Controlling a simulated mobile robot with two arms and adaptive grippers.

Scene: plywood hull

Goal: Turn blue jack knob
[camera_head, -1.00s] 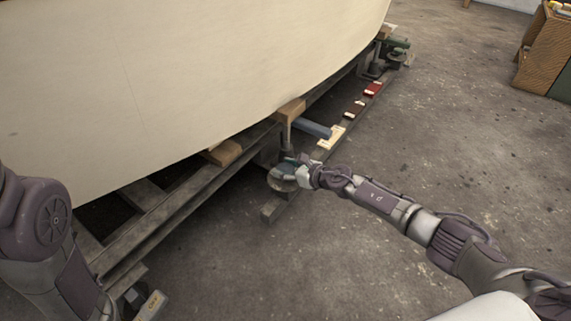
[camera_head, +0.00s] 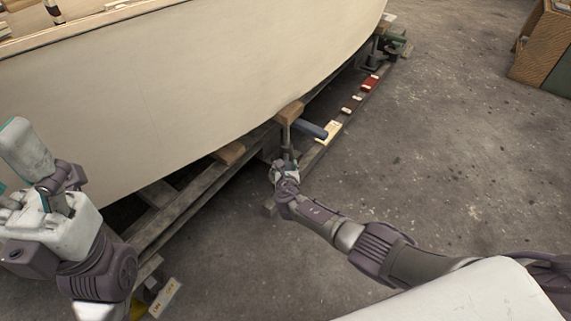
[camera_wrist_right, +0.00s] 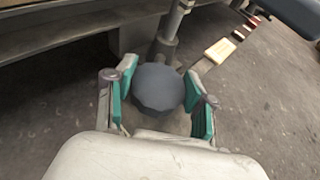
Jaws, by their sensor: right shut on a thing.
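The blue jack knob (camera_wrist_right: 158,88) is a dark blue-grey, many-sided disc in the right wrist view. It sits between the teal-padded fingers of my right gripper (camera_wrist_right: 160,98), which is shut on it. In the head view my right gripper (camera_head: 284,170) is low at the foot of the jack post (camera_head: 286,138) and hides the knob. The post stands upright under a wooden block (camera_head: 290,112) against the hull. My left gripper (camera_head: 22,165) is at the left edge, away from the jack and partly cut off.
The pale hull (camera_head: 200,90) overhangs the jack and a long metal cradle beam (camera_head: 190,205). A blue bar (camera_head: 312,129) juts out beside the post. A light wood piece (camera_head: 328,132) and red blocks (camera_head: 370,83) lie beyond.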

